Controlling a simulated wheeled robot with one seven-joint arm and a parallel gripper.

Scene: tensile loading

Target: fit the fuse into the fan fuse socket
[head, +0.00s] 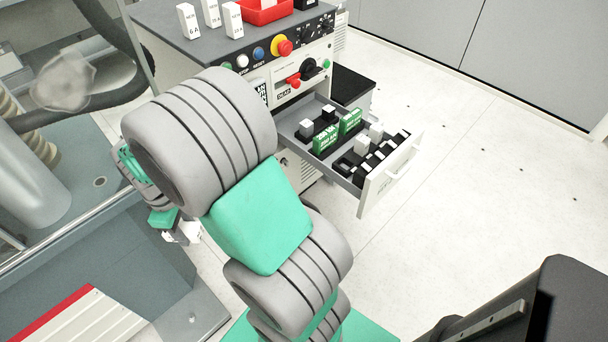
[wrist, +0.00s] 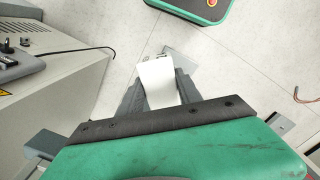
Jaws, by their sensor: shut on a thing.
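In the wrist view my gripper (wrist: 160,88) is shut on a white fuse (wrist: 156,72), a pale block with small dark print near its far end. The fuse sticks out past the fingers over the pale floor, apart from any socket. In the head view my arm hides most of the gripper and the fuse. The open drawer (head: 345,182) of the cabinet holds black fuse sockets (head: 372,160), some with white fuses in them, and green labelled blocks (head: 326,138). I cannot tell which socket is the fan one.
Several white labelled fuses (head: 188,21) stand on the grey cabinet top (head: 165,22) beside a red tray (head: 265,11). The cabinet front has buttons (head: 282,47) and knobs. A glass-sided machine (head: 50,180) stands at left. The floor right of the drawer is clear.

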